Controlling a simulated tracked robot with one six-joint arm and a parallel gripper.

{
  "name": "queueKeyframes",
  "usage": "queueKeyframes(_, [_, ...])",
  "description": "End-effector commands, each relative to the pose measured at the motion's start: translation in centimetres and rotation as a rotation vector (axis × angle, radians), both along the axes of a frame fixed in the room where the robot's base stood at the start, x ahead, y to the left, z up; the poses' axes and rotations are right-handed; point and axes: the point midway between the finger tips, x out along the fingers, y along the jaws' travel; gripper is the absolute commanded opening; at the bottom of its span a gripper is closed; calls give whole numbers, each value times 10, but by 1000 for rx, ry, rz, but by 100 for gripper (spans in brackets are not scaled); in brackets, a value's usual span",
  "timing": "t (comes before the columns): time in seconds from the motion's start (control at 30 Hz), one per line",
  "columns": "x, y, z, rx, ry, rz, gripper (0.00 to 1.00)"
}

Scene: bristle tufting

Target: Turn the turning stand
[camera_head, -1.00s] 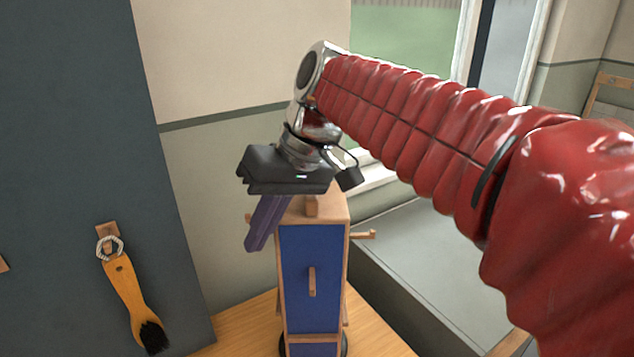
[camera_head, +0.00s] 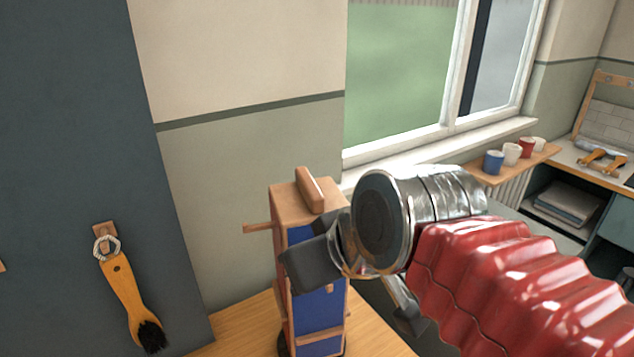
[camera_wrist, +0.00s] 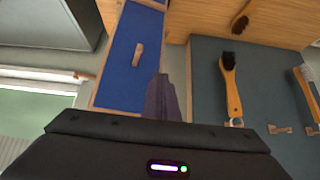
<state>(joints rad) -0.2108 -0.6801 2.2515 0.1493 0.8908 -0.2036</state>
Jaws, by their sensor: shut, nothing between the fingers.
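The turning stand (camera_head: 318,318) is a tall wooden post with blue panels, wooden pegs and a block on top. It stands upright on the wooden bench, and one peg juts out left near its top. My gripper's black body (camera_head: 310,262) is in front of its upper part and hides much of that panel; the fingers are hidden there. In the wrist view, my purple fingers (camera_wrist: 163,98) are shut and empty, beside the edge of the stand's blue panel (camera_wrist: 118,72), near a short peg (camera_wrist: 138,53). I cannot tell whether they touch the stand.
A dark board (camera_head: 70,180) at the left carries an orange-handled brush (camera_head: 125,290). The wooden bench top (camera_head: 240,318) is clear left of the stand. A shelf with several cups (camera_head: 493,162) is under the window at the right.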

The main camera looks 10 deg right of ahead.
Motion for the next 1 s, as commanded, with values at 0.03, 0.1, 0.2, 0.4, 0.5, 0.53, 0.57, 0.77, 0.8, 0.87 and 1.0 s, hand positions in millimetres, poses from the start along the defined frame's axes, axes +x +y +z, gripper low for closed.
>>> queueKeyframes(0.03, [-3,-2,-1,-2,-20,-4,0])
queueKeyframes(0.1, [-6,-5,-3,-7,-44,-10,0])
queueKeyframes(0.2, [-9,-10,-7,-11,-72,-23,0])
queueKeyframes(0.4, [-17,-38,-39,-31,-28,-115,0])
queueKeyframes(0.5, [-22,-51,-60,-40,29,-166,0])
queueKeyframes(0.53, [-24,-56,-65,-41,46,-184,0])
queueKeyframes(0.57, [-26,-61,-72,-44,65,-203,0])
queueKeyframes(0.77, [-42,-91,-108,-55,170,-326,0])
queueKeyframes(0.8, [-45,-95,-112,-57,184,-343,0])
queueKeyframes(0.87, [-47,-99,-116,-59,196,-360,0])
queueKeyframes(1.0, [-49,-100,-118,-58,201,-368,0])
